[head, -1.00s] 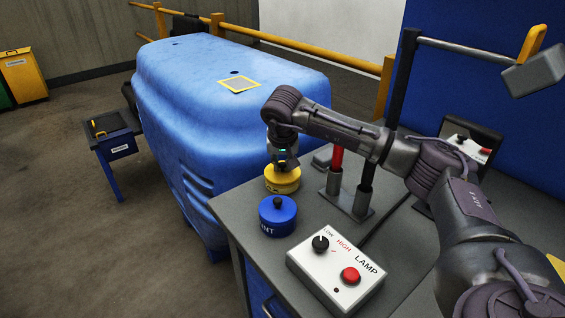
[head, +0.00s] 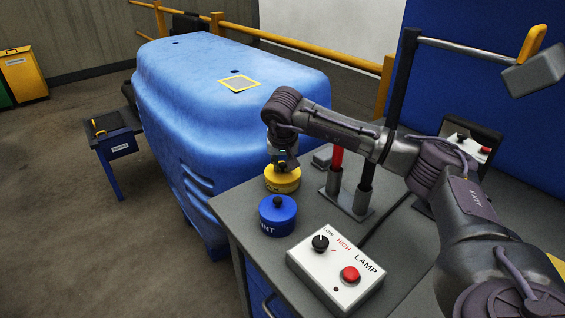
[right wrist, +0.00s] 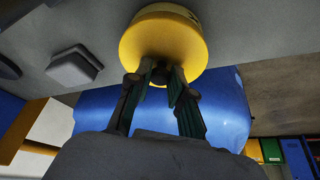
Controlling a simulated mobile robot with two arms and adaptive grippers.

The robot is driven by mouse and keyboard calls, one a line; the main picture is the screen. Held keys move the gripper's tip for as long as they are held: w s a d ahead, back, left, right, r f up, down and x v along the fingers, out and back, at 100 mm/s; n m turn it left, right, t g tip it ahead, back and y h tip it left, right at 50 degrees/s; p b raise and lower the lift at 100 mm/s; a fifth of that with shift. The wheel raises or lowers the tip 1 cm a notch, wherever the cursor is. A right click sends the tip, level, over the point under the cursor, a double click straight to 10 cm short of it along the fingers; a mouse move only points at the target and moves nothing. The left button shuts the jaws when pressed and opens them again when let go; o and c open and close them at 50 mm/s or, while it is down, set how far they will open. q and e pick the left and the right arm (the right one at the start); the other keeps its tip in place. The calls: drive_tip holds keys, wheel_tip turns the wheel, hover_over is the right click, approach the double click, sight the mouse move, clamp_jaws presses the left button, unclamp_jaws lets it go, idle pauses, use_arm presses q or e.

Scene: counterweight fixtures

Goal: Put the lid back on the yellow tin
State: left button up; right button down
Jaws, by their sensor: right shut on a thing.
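The yellow tin (head: 283,186) stands on the grey bench near its far left edge. My right gripper (head: 283,166) points down right above it. In the right wrist view the fingers (right wrist: 161,76) are shut on the dark knob of the yellow lid (right wrist: 165,38). The lid lies over the tin, whose side (right wrist: 168,8) shows just past the lid's rim. I cannot tell whether the lid is fully seated. My left gripper is not in view.
A blue tin (head: 277,220) with a dark knob stands just in front of the yellow one. A white lamp control box (head: 330,272) is nearer, at the right. A post stand (head: 346,204) is right of the tins. A large blue housing (head: 225,120) rises beyond the bench's left edge.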

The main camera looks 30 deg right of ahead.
drive_tip(key=c, duration=1)
unclamp_jaws()
drive_tip(key=shift+o, duration=0.5)
drive_tip(key=o, duration=0.4)
drive_tip(key=shift+r+p, duration=2.75)
drive_tip(key=shift+r, duration=0.75)
